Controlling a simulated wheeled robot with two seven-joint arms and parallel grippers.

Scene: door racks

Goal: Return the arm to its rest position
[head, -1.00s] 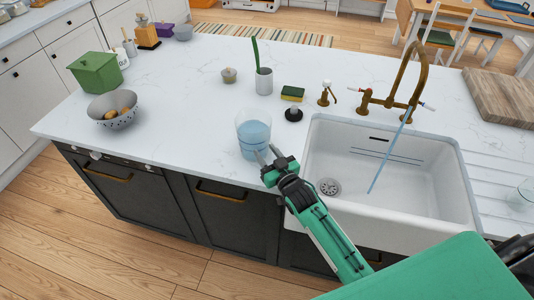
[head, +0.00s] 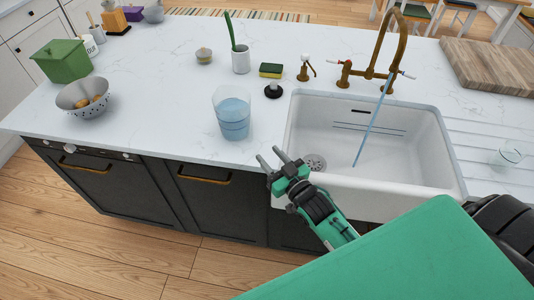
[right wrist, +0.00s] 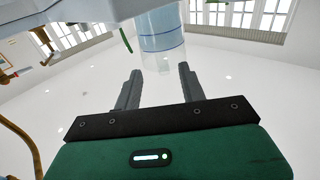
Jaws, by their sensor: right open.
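My right gripper (head: 272,160) is open and empty in front of the counter edge, at the left front of the sink. In the right wrist view its two fingers (right wrist: 158,88) are spread with nothing between them. A clear glass of blue-tinted water (head: 232,116) stands upright on the white counter, behind and left of the gripper and apart from it. The glass also shows beyond the fingertips in the right wrist view (right wrist: 160,32). My left gripper is not in view.
The white sink (head: 375,150) lies right of the gripper, with water running from the brass faucet (head: 385,55). A sponge (head: 271,70), a cup with a green brush (head: 240,60), a colander (head: 83,97) and a green box (head: 62,61) stand on the counter (head: 160,105). Floor is clear at front left.

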